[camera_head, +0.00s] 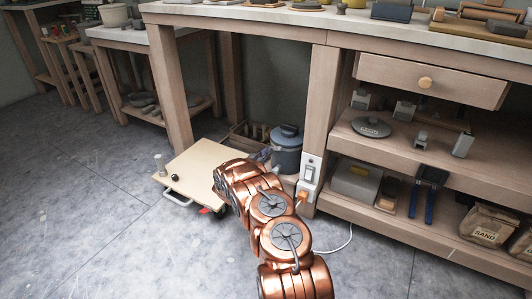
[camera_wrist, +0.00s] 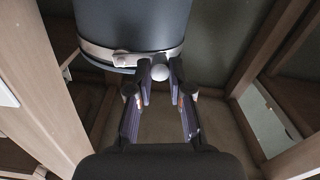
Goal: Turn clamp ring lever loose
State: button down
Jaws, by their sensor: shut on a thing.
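A dark blue-grey drum (camera_head: 287,158) with a lid stands on the floor under the bench, just beyond my arm. In the wrist view the drum (camera_wrist: 130,22) fills the upper middle, with a pale metal clamp ring (camera_wrist: 112,56) around it. The ring's lever ends in a round grey knob (camera_wrist: 159,72). My gripper (camera_wrist: 160,85) is shut on the lever at this knob, one finger on each side. Most of the lever is hidden behind the knob and fingers.
A low wheeled board (camera_head: 190,170) lies left of the drum, and a wooden crate (camera_head: 250,137) stands behind. A bench post with a switch box (camera_head: 310,170) is close on the right. Shelves (camera_head: 400,145) with tools stand further right. The floor at left is clear.

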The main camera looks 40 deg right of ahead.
jog(key=shift+n+p, duration=0.4)
jog(key=shift+p, duration=0.2)
jog(key=f+n+p, duration=0.1)
jog(key=n, duration=0.2)
jog(key=s+f+n+p, duration=0.1)
jog(key=n, duration=0.2)
jog(key=s+f+n+p, duration=0.1)
jog(key=n, duration=0.3)
jog(key=shift+s+d+f, duration=0.15)
jog(key=shift+d+f, duration=0.05)
jog(key=shift+d, duration=0.15)
jog(key=shift+s+d+f+n, duration=0.15)
jog(key=shift+s+n, duration=0.35)
jog(key=shift+n, duration=0.75)
jog(key=shift+s+d+f+n, duration=0.1)
jog(key=shift+s+n, duration=0.35)
jog(key=shift+n, duration=0.8)
jog(key=c, duration=1)
grip_release()
jog(key=shift+c, duration=0.2)
